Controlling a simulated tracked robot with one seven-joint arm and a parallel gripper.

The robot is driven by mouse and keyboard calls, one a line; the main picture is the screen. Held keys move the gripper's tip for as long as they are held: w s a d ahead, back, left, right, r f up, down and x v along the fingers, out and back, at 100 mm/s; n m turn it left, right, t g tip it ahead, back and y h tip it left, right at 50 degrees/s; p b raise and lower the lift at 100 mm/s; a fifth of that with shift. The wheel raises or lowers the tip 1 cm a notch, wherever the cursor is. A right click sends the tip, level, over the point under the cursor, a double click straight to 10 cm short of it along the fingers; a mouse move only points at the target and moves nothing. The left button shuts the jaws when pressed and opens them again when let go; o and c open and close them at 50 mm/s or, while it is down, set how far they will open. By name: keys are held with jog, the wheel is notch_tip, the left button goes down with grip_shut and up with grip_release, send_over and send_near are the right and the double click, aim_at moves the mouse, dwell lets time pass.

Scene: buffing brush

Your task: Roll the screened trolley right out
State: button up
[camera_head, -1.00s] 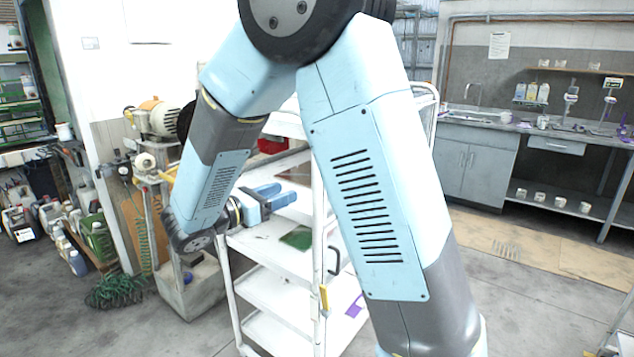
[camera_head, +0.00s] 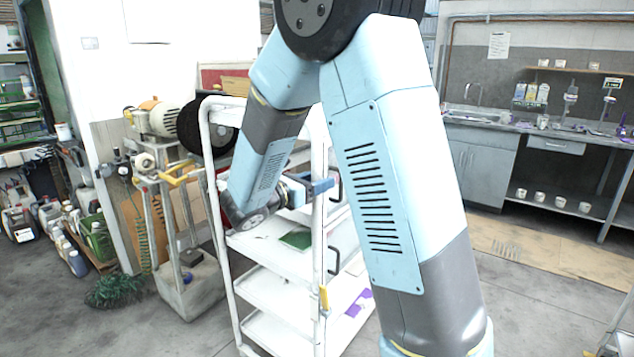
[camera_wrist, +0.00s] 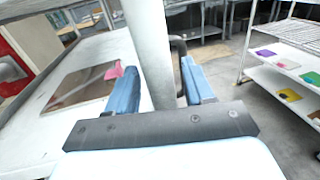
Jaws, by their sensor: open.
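The white trolley (camera_head: 262,255) stands upright at the middle of the head view, with several shelves and tubular posts. My arm hides part of it. A green flat item (camera_head: 296,240) lies on one shelf. My gripper (camera_head: 311,189) is open at the near right post (camera_head: 318,235). In the wrist view the post (camera_wrist: 149,45) rises between the two blue fingers of my gripper (camera_wrist: 160,85). Whether either finger touches it I cannot tell. A dark handle (camera_wrist: 181,48) shows just beyond the post. A dark handle (camera_head: 334,260) also shows by the post in the head view.
The buffing machine (camera_head: 157,118) with its black brush (camera_head: 205,127) stands close to the trolley's left. Bottles and containers (camera_head: 95,232) crowd the left floor. A sink counter (camera_head: 482,160) runs along the right back. Another rack (camera_wrist: 285,68) shows in the wrist view. Floor is open at right.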

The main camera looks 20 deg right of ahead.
jog(key=shift+c, duration=0.2)
grip_shut()
jog(key=shift+a, duration=0.1)
dwell(0.4)
